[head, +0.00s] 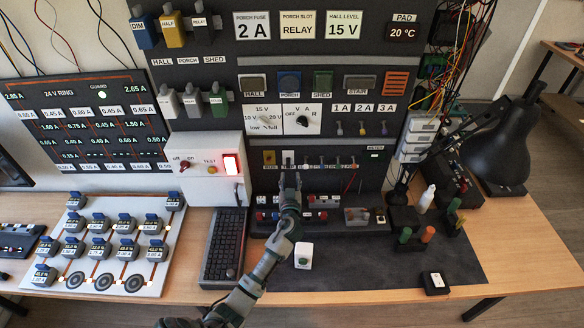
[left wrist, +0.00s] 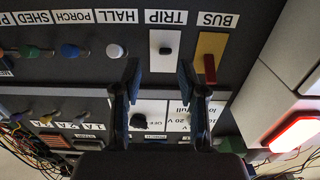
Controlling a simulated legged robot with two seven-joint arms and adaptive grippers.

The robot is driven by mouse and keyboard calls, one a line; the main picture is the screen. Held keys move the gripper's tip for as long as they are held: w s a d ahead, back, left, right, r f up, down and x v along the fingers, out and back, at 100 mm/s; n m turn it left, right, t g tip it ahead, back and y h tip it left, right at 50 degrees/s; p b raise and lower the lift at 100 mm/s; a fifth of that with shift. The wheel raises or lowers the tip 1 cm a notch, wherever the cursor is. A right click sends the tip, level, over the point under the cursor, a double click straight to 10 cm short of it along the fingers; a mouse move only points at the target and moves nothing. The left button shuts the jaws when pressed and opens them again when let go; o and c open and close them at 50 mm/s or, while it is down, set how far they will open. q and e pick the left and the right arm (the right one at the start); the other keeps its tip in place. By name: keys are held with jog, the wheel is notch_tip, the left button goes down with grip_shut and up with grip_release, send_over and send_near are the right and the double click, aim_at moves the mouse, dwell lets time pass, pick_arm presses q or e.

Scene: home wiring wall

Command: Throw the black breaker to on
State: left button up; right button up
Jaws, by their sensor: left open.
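A small black lever (left wrist: 165,50) sits on a white plate labelled TRIP; it is the only black lever I make out in this row. The white plate (head: 288,157) shows in the head view above my left gripper (head: 290,180). In the left wrist view, my left gripper (left wrist: 160,75) is open and empty, its two fingers pointing at the plate with the lever between their lines. The fingertips look apart from the lever. Whether the lever stands at on or off cannot be told. My right gripper is not in view.
A yellow plate with a red lever (left wrist: 210,68), labelled BUS, is close beside the TRIP plate. A row of coloured knobs (left wrist: 68,51) lies on its other side. A red lit switch (head: 231,165) is left of the panel.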

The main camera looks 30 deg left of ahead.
aim_at(288, 168)
pick_arm(q)
jog(key=w+a, duration=0.2)
jog(key=a, duration=0.1)
jog(key=w+a, duration=0.1)
jog(key=w, duration=0.1)
jog(key=shift+a+f, duration=0.35)
jog(key=shift+a, duration=0.05)
jog(key=shift+w+a, duration=0.1)
jog(key=shift+w, duration=0.15)
jog(key=shift+w+d+r, duration=0.1)
jog(key=shift+w+d, duration=0.1)
jog(key=shift+d, duration=0.05)
jog(key=shift+d+r, duration=0.15)
jog(key=shift+d, duration=0.35)
jog(key=shift+d+r, duration=0.15)
jog(key=shift+d, duration=0.35)
jog(key=shift+c, duration=1.4)
jog(key=shift+a, duration=0.25)
jog(key=c, duration=0.4)
jog(key=shift+s+a+f, duration=0.1)
jog(key=shift+s+a, duration=0.05)
jog(key=shift+a, duration=0.2)
grip_shut()
jog(key=shift+a, duration=0.3)
jog(key=shift+d, duration=0.45)
jog(key=shift+a+f, duration=0.1)
jog(key=shift+a, duration=0.1)
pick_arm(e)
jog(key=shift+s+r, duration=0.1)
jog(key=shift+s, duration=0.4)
